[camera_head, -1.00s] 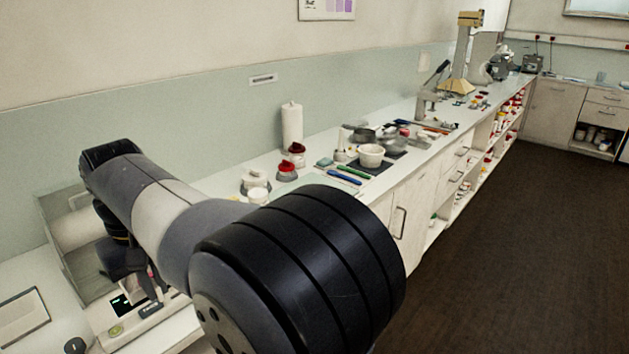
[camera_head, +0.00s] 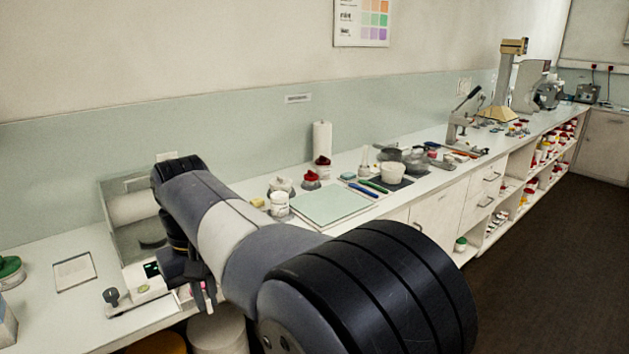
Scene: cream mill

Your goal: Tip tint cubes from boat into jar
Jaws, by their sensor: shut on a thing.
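My gripper (camera_head: 202,293) hangs at the left centre, below my arm, beside the balance (camera_head: 145,285) at the counter's front edge. It is shut on a small pale pinkish thing, probably the boat, mostly hidden by the fingers and arm. The tint cubes cannot be made out. A white jar (camera_head: 279,207) stands open or pale-topped on the counter, right of my arm and apart from my gripper; I cannot tell for sure that it is the task's jar.
A pale green mat (camera_head: 330,203) lies clear right of the white jar. Behind it stand red-topped containers (camera_head: 311,180). Stools or bins (camera_head: 218,332) are below the counter.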

